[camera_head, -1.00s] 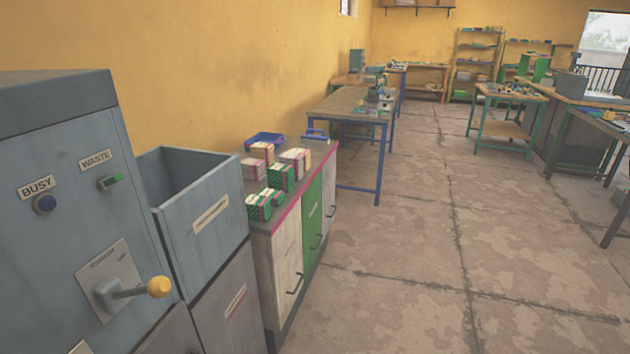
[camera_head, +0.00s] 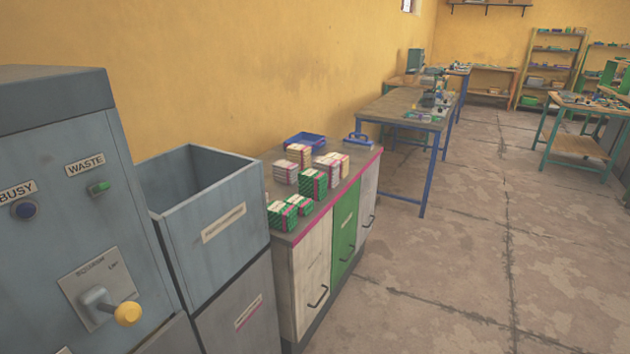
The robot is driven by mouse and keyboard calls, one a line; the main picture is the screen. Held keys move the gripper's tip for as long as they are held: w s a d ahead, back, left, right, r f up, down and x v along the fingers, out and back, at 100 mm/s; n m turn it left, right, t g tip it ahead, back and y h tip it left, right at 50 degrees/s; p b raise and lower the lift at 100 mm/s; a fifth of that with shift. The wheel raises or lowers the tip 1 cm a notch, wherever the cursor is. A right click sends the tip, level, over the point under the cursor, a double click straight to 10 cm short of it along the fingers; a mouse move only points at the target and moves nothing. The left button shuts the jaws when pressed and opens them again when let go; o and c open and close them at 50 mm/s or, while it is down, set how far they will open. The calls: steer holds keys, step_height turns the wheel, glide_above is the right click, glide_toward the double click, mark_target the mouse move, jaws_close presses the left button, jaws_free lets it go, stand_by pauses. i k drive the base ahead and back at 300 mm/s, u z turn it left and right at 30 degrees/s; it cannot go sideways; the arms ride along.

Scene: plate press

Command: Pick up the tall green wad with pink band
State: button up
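The tall green wad with a pink band (camera_head: 313,184) stands on the grey top of the low cabinet (camera_head: 337,197), near the middle of a group of wads. Two shorter green wads sit in front of it, one (camera_head: 281,216) near the cabinet's front left and one (camera_head: 299,204) beside it. Several pale wads with pink bands stand behind and around it, among them one at the left (camera_head: 285,172) and one at the back (camera_head: 299,155). My gripper is not in view.
A grey machine with a yellow-knobbed lever (camera_head: 127,313) and an open grey bin (camera_head: 211,252) stand left of the cabinet. A blue tray (camera_head: 305,141) lies at the back of the cabinet top. A blue-legged table (camera_head: 409,107) stands beyond.

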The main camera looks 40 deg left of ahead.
mark_target(312, 183)
steer(key=u, duration=0.5)
steer(key=i, duration=1.1)
steer(key=u, duration=0.75)
steer(key=i, duration=0.55)
steer(key=u, duration=0.15)
steer(key=k, duration=0.9)
steer(key=u, duration=0.2)
steer(key=i, duration=0.9)
steer(key=z, duration=0.1)
